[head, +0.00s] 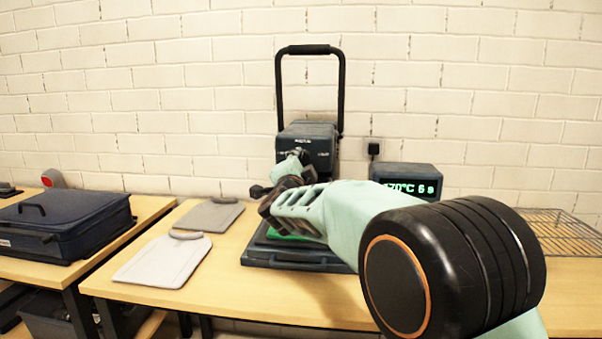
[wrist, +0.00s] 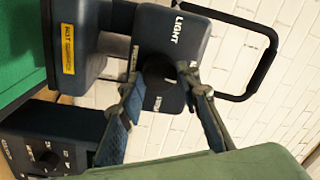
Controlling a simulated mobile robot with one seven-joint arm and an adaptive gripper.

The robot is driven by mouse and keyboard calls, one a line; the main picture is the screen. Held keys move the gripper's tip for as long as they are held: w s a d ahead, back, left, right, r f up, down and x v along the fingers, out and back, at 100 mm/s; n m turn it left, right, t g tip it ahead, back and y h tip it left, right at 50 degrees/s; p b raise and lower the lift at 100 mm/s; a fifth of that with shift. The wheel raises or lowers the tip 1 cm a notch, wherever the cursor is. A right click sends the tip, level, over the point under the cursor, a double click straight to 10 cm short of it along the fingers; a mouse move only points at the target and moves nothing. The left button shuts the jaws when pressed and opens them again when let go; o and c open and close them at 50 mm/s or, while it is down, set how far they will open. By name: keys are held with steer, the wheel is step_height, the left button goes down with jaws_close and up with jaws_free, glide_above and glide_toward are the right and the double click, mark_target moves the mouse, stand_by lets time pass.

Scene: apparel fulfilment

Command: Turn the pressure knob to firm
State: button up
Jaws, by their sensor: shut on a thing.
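The pressure knob (wrist: 159,76) is a dark round knob on the front of the heat press head (head: 308,135), with a "LIGHT" label on one side and a partly covered label on the other. My gripper (wrist: 158,80) has its two fingertips on opposite sides of the knob, shut on it. I cannot make out a pointer on the knob. In the head view my gripper (head: 296,160) reaches up to the front of the press, and my wrist and fingers hide the knob.
The press lever (head: 343,90) stands upright. Below the head is a dark base (head: 262,250) with a green pad. A display box (head: 407,178) and wire rack (head: 560,235) stand right. Grey boards (head: 165,262) lie left on the table; a dark case (head: 65,225) sits further left.

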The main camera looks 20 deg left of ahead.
steer(key=m+b, duration=0.2)
steer(key=m, duration=0.2)
steer(key=shift+f, duration=0.15)
steer(key=m+b, duration=0.2)
steer(key=m, duration=0.1)
steer(key=shift+m+h, duration=0.3)
steer(key=shift+m, duration=0.1)
steer(key=m+b, duration=0.2)
steer(key=m, duration=0.3)
steer(key=shift+a+m+b, duration=0.1)
steer(key=shift+m+b, duration=0.2)
steer(key=shift+b, duration=0.1)
steer(key=shift+r, duration=0.2)
steer(key=o, duration=1.2)
steer(key=v, duration=1.2)
